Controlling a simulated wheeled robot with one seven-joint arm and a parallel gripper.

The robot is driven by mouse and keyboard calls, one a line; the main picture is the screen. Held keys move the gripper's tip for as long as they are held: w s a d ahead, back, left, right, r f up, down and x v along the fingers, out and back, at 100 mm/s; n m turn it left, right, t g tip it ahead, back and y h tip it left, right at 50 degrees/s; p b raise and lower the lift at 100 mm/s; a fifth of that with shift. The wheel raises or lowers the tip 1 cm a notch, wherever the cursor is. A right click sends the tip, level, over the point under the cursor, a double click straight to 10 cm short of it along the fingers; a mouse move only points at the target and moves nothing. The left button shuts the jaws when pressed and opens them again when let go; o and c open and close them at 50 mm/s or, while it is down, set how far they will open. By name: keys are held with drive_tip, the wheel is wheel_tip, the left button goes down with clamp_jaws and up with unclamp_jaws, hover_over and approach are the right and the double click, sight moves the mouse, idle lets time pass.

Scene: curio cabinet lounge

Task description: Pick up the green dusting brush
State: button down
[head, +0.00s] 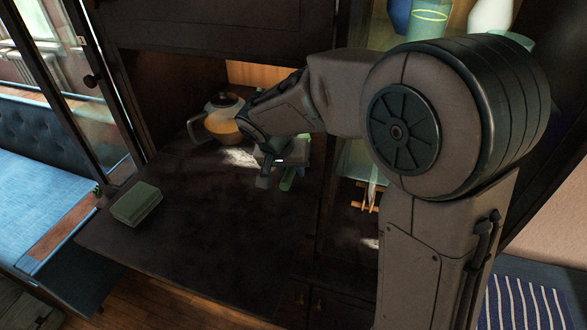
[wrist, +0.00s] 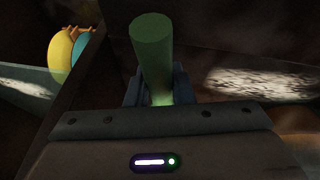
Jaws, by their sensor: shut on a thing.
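The green dusting brush (head: 288,180) shows only in part in the head view, at the right side of the dark wooden surface, below my arm. In the wrist view its round green handle (wrist: 152,45) rises between the two fingers. My gripper (head: 275,178) is shut on the handle; it also shows in the wrist view (wrist: 157,88). The brush's lower end is hidden behind the gripper body, so I cannot tell whether it touches the surface.
A glass teapot (head: 222,120) with amber contents stands behind my gripper. A green box (head: 137,204) lies at the surface's left. A cabinet post and shelves with vases (head: 490,14) are to the right. The front middle of the dark surface (head: 200,235) is clear.

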wheel_tip(320, 180, up, 11)
drive_tip(key=shift+f+b, duration=0.1)
drive_tip(key=shift+b, duration=0.45)
drive_tip(key=a+b, duration=0.2)
drive_tip(key=a, duration=1.7)
drive_tip(key=shift+s+a+b, duration=0.35)
drive_tip(key=shift+s, duration=0.1)
drive_tip(key=c, duration=1.9)
unclamp_jaws()
clamp_jaws()
